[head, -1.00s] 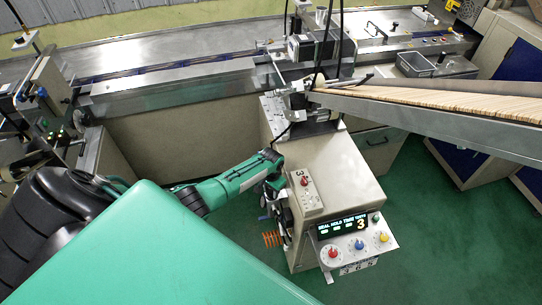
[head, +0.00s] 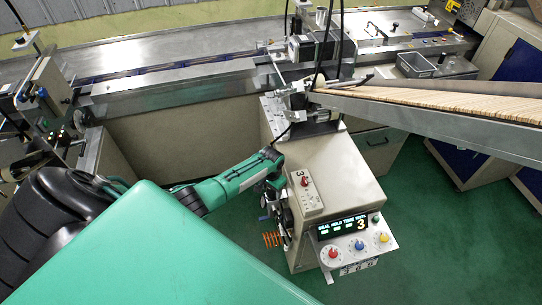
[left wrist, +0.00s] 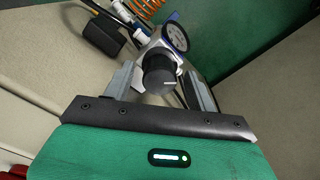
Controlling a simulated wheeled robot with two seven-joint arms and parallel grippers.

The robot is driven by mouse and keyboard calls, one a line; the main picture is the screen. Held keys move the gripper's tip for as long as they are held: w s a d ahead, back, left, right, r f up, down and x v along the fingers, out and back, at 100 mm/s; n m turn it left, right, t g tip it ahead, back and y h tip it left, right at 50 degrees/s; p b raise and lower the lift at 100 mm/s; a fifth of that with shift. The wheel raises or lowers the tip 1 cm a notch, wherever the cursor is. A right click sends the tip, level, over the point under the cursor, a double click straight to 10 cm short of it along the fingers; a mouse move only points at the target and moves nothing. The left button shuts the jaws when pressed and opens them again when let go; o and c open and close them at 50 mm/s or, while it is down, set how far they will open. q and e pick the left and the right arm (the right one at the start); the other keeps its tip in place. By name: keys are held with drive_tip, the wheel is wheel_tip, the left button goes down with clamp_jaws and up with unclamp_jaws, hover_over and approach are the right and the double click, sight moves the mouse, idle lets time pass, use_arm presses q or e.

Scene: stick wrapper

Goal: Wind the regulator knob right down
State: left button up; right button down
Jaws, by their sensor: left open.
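The regulator knob (left wrist: 159,80) is a dark round knob with a pale mark on its face, in the left wrist view. A round pressure gauge (left wrist: 175,38) with a blue edge sits just beyond it. My left gripper (left wrist: 162,84) is open, with one grey finger on each side of the knob; I cannot tell whether either finger touches it. In the head view my left arm reaches the left side of the beige cabinet (head: 338,175), and the gripper (head: 276,184) there is small and partly hidden. The knob is too small to make out in that view. My right gripper is not in view.
An orange coiled hose (head: 271,240) hangs low beside the cabinet; it also shows in the left wrist view (left wrist: 143,7). A control panel (head: 352,241) with coloured knobs juts from the cabinet's front. A stick-filled chute (head: 440,97) slopes across the right. Green floor is clear at lower right.

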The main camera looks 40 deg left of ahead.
sight(271, 190)
use_arm(q)
wheel_tip(271, 190, up, 13)
drive_tip(key=b, duration=0.1)
idle(0.4)
drive_tip(key=shift+r, duration=0.1)
